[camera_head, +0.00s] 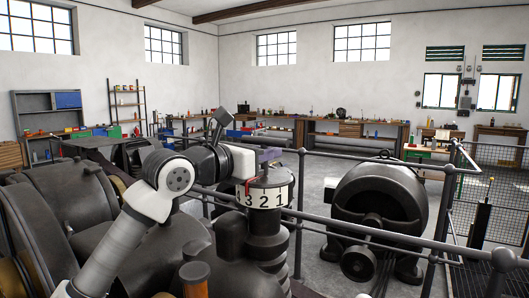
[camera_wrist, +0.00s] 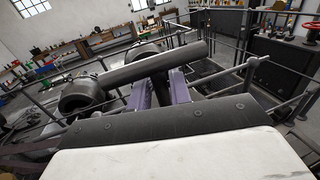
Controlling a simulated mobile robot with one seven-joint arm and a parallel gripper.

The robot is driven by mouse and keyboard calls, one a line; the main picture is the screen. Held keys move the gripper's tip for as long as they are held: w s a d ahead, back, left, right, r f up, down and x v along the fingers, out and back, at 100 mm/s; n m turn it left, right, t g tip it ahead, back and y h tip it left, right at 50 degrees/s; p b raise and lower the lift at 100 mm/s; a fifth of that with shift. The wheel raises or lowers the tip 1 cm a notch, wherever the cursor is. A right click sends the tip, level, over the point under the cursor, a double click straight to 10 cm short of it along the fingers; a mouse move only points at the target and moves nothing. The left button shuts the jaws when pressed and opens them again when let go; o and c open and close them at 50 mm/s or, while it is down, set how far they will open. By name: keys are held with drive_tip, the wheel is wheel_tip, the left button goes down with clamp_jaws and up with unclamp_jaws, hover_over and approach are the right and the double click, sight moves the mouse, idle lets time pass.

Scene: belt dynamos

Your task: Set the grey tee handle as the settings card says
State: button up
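A thick dark grey bar (camera_wrist: 155,66), which looks like the tee handle, runs slantwise across the wrist view just past my fingertips. My gripper (camera_wrist: 161,88) has two purple fingers with a narrow gap between them, and their tips meet the bar's near edge. Something dark shows in the gap; I cannot tell whether it is gripped. In the head view my gripper (camera_head: 270,155) is over the top of a dark post. A white number band (camera_head: 266,197) on the post shows 4, 3, 2, 1, with a red pointer (camera_head: 248,184) near its left side. No settings card is readable.
Dark railings (camera_head: 370,228) run behind and right of the post. A large dynamo (camera_head: 380,205) stands beyond them, and dark rounded machine housings (camera_head: 75,200) fill the left. Workbenches (camera_head: 350,139) line the far wall.

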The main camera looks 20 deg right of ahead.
clamp_jaws()
drive_tip(key=shift+r+m+g, duration=0.1)
drive_tip(key=shift+m+g, duration=0.2)
drive_tip(key=shift+g, duration=0.1)
drive_tip(key=m+g+h+p, duration=0.1)
drive_tip(key=m+g, duration=0.1)
drive_tip(key=g, duration=0.1)
drive_tip(key=shift+g+h+p, duration=0.3)
drive_tip(key=shift+h, duration=0.1)
drive_tip(key=shift+m+g+h+p, duration=0.3)
drive_tip(key=shift+m+g+p, duration=0.3)
drive_tip(key=shift+m+g, duration=1.25)
drive_tip(key=shift+g, duration=0.45)
drive_tip(key=shift+o, duration=1.7)
unclamp_jaws()
